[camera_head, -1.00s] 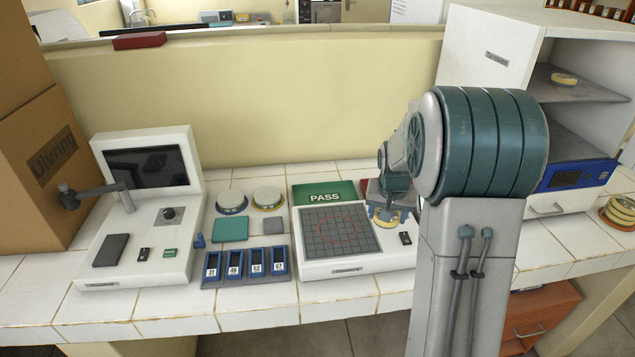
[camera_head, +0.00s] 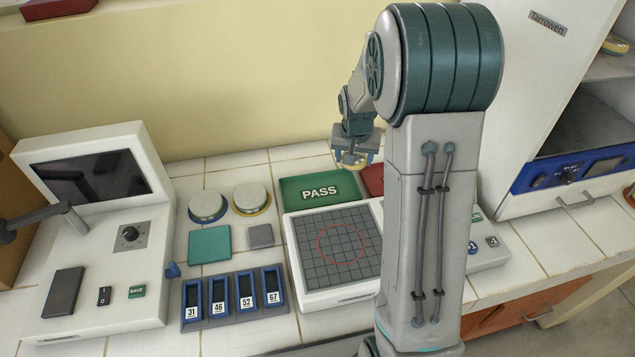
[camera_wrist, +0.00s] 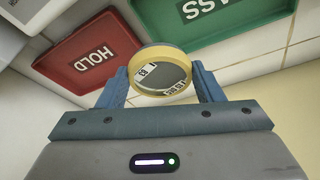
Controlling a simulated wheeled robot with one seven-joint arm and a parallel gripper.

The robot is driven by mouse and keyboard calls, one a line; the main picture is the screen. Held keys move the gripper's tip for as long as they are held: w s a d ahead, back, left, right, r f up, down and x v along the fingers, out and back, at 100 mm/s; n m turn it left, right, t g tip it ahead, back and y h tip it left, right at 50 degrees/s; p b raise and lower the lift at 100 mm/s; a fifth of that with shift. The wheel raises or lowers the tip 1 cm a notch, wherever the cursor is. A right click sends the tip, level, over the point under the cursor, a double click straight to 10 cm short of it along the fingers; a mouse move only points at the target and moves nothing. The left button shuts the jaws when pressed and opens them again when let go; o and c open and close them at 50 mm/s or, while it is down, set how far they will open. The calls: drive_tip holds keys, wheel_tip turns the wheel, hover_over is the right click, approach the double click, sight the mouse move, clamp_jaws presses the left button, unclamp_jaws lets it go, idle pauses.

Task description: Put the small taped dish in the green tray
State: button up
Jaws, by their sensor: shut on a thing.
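My gripper (camera_head: 352,160) is shut on a small round dish (camera_head: 349,159) with a yellow band; the arm partly hides it. In the wrist view the gripper (camera_wrist: 162,80) has one blue finger on each side of the dish (camera_wrist: 161,52), whose face carries small printed labels. The green tray (camera_head: 293,184), marked PASS, lies flat at the back of the counter. It also shows in the wrist view (camera_wrist: 222,31), top right. In the head view the dish appears over the tray's right end, apart from it in the wrist view.
A red tray (camera_head: 373,174), marked HOLD in the wrist view (camera_wrist: 75,58), lies beside the green one. A gridded plate device (camera_head: 340,245) sits in front. Two lidded dishes (camera_head: 207,204) (camera_head: 251,198) stand left. An incubator (camera_head: 535,130) stands right.

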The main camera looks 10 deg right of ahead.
drive_tip(key=p, duration=0.2)
hover_over(320, 192)
drive_tip(key=s, duration=0.1)
drive_tip(key=f, duration=0.5)
drive_tip(key=shift+a+f, duration=0.15)
drive_tip(key=shift+a, duration=0.05)
drive_tip(key=shift+f+p, duration=0.35)
drive_tip(key=shift+f, duration=1.7)
drive_tip(key=shift+f, duration=0.1)
drive_tip(key=shift+f, duration=0.15)
drive_tip(key=o, duration=1.1)
